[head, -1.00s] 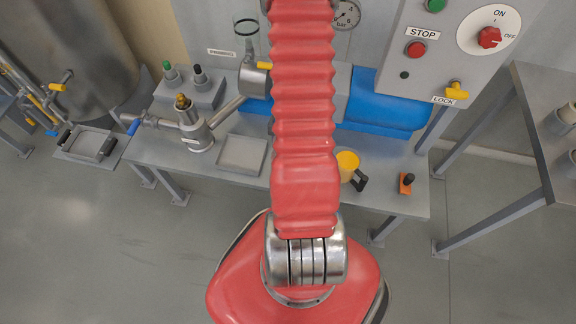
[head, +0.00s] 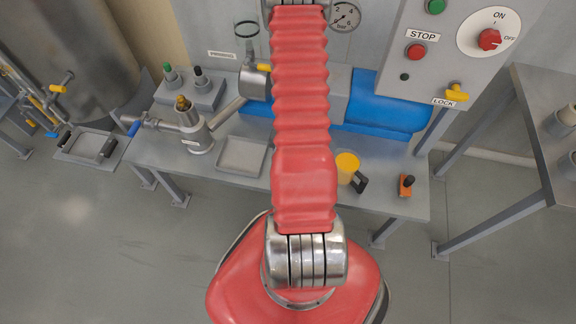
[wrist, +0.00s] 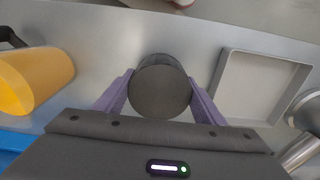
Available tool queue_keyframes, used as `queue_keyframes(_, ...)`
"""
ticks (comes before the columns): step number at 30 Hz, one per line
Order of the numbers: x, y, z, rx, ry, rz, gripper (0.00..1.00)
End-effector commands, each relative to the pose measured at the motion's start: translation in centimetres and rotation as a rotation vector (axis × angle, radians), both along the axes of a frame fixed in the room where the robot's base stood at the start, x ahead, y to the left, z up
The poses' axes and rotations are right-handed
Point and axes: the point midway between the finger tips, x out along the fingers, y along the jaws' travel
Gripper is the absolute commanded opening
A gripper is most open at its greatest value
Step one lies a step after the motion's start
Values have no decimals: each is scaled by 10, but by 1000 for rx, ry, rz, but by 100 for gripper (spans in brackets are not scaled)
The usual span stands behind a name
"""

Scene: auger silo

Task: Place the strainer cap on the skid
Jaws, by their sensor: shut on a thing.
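The strainer cap appears as a dark grey round piece (wrist: 160,91) in the middle of the wrist view. My gripper (wrist: 160,97) is shut on it, with one purple finger against each side. Below it is the bare grey top of the skid (head: 395,160), which also fills the wrist view's background (wrist: 205,38). The cap lies between the yellow mug and the square tray in the wrist view. I cannot tell whether the cap touches the skid. In the head view my red arm hides the gripper and the cap.
A yellow mug (head: 347,166) with a dark handle and a shallow square tray (head: 241,157) flank the cap. The strainer body (head: 197,134) with a brass top stands left of the tray. An orange block (head: 406,186) sits near the right end. The control panel (head: 440,60) overhangs the back.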

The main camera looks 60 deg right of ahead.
Motion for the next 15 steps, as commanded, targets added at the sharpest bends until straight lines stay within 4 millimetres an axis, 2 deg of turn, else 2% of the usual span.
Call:
queue_keyframes(6,0,0,-21,1,0,-1,22)
queue_keyframes(15,0,0,-22,0,0,-1,22)
